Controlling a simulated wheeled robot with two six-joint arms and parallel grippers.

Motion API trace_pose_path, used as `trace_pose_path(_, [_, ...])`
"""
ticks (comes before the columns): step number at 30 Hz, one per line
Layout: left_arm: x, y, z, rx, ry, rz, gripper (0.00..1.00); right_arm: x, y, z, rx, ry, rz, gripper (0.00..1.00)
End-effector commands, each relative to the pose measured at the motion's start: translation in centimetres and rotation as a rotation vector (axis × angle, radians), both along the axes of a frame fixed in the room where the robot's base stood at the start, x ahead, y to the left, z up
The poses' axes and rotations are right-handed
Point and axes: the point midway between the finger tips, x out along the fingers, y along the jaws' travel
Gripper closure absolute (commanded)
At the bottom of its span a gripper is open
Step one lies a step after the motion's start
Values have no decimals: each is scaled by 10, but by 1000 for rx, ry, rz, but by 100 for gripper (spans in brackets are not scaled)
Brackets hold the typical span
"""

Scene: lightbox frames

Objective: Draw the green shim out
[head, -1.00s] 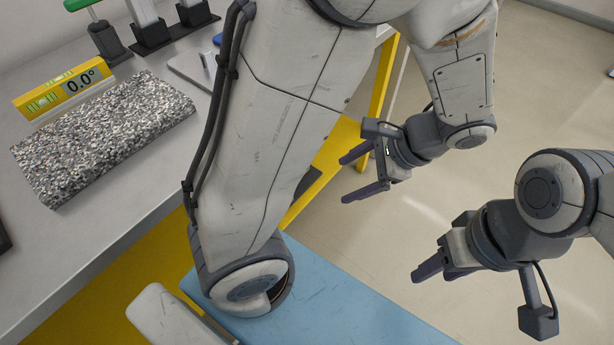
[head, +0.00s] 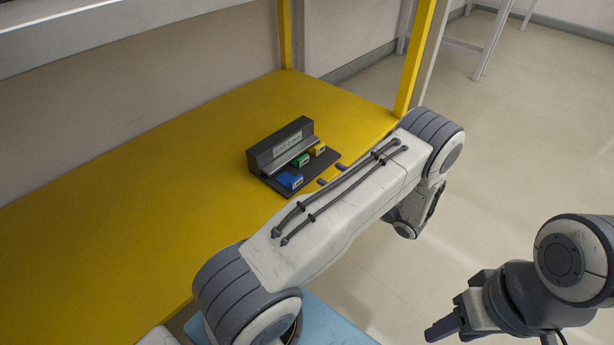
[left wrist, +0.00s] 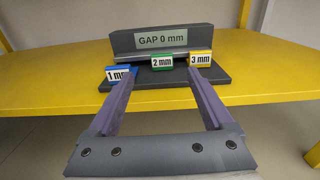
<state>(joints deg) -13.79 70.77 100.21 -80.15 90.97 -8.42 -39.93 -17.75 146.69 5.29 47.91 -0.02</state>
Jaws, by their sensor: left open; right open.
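The green shim (head: 302,160), labelled 2 mm, sits in the slot of a dark gauge block (head: 262,155) on the yellow shelf, between the blue and yellow shims. It also shows in the left wrist view (left wrist: 162,61), roughly centred ahead of my fingers. The block's display reads GAP 0 mm. My left gripper (left wrist: 160,80) is open and empty, with the green shim beyond its tips and not touched. In the head view only the tips of my left gripper (head: 331,175) show past my arm, at the block's right. My right gripper (head: 447,328) is open and empty over the floor.
The blue 1 mm shim (head: 289,180) and yellow 3 mm shim (head: 317,150) sit on either side of the green one. The yellow shelf (head: 150,200) is clear to the left. A yellow post (head: 415,60) rises at the shelf's right end; the grey upper bench (head: 100,30) overhangs.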

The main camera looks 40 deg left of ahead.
Motion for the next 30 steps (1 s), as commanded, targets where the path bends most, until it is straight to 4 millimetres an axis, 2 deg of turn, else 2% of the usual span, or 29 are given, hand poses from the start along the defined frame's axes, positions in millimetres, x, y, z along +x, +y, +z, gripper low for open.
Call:
trace_pose_path(1, [1, 2, -8, 7, 4, -6, 15, 0, 0, -6, 1, -1, 0, 50])
trace_pose_path(5, [3, 13, -10, 13, 7, -9, 15, 0, 0, -11, 1, -1, 0, 50])
trace_pose_path(15, [7, 74, -12, 10, 6, -6, 15, 0, 0, -42, 1, -1, 0, 50])
trace_pose_path(19, [9, 92, -11, 11, 6, -7, 15, 0, 0, -50, 1, -1, 0, 50])
trace_pose_path(24, [10, 104, -8, 12, 7, -10, 15, 0, 0, -55, 0, 0, 0, 50])
trace_pose_path(30, [10, 106, -7, 11, 8, -11, 15, 0, 0, -54, 0, 0, 0, 50])
